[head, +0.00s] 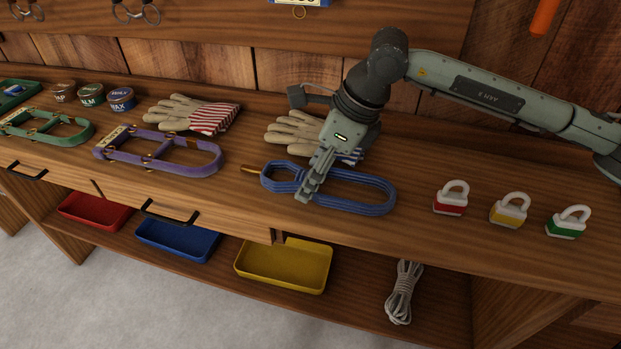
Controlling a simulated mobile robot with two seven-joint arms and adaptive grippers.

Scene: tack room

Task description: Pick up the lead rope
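A blue lead rope (362,199) lies coiled in a long loop on the bench top, with a brass-coloured snap (251,169) at its left end. My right gripper (306,194) comes in from the right and points down over the left-middle part of the coil. Its fingers overlap the rope strands and hide some of them. The fingers are seen edge-on, so I cannot tell whether they are shut on the rope or open around it. The rope appears to lie on the wood. My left gripper is out of view.
Striped-cuff gloves (290,132) lie partly hidden behind my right gripper. A purple halter (203,166) lies to the left; red (451,198), yellow (510,210) and green (568,222) padlocks stand to the right. A pale rope bundle (403,292) and trays (287,265) occupy the lower shelf.

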